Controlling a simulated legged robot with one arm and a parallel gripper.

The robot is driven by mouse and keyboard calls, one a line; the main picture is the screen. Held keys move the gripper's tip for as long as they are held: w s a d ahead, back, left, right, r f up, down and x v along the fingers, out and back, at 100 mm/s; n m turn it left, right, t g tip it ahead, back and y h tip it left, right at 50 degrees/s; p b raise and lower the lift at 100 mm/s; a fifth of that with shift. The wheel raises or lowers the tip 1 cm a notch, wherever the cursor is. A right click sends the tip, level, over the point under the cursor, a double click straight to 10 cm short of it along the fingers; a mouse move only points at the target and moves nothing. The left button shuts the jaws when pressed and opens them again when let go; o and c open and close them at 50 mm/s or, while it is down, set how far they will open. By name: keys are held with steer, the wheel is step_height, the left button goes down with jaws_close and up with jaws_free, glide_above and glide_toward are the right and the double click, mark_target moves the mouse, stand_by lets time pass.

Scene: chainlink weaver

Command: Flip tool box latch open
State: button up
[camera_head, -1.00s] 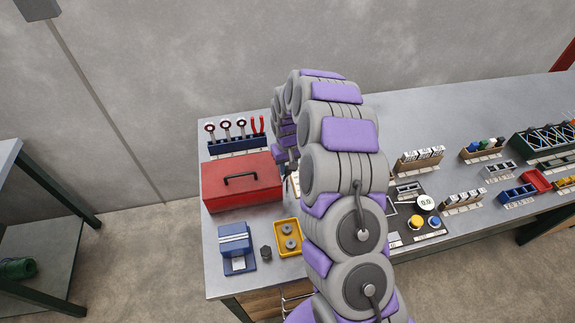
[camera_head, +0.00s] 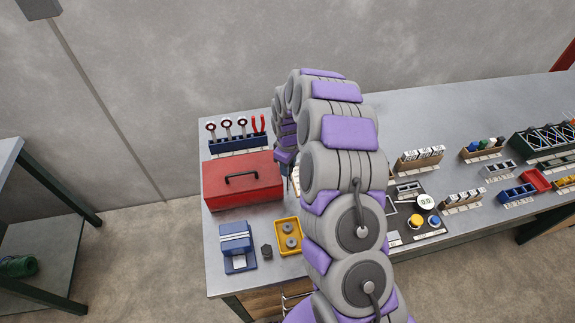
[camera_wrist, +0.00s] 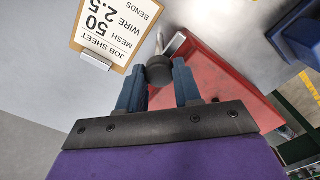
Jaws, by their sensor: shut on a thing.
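The red tool box (camera_head: 242,180) stands on the left of the bench with its lid down and a black handle on top. In the wrist view its red side (camera_wrist: 215,85) fills the right of my fingers. My gripper (camera_wrist: 158,78) has its two blue fingers closed on a dark round knob (camera_wrist: 158,70). A thin silver rod runs from the knob toward a small silver plate (camera_wrist: 175,43) at the box's edge; this looks like the latch. In the head view the latch and my fingers are mostly hidden by my arm.
A job sheet clipboard (camera_wrist: 112,30) lies close beside the box. A blue tool rack (camera_head: 237,144) stands behind it. A yellow tray (camera_head: 277,236) and a blue block holder (camera_head: 236,245) sit in front. Several parts racks fill the bench to the right.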

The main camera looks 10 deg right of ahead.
stand_by(0.4)
steer(key=o, duration=1)
steer(key=shift+o, duration=0.2)
step_height(320, 180, up, 17)
steer(key=shift+r+p, duration=0.15)
steer(key=shift+p, duration=0.2)
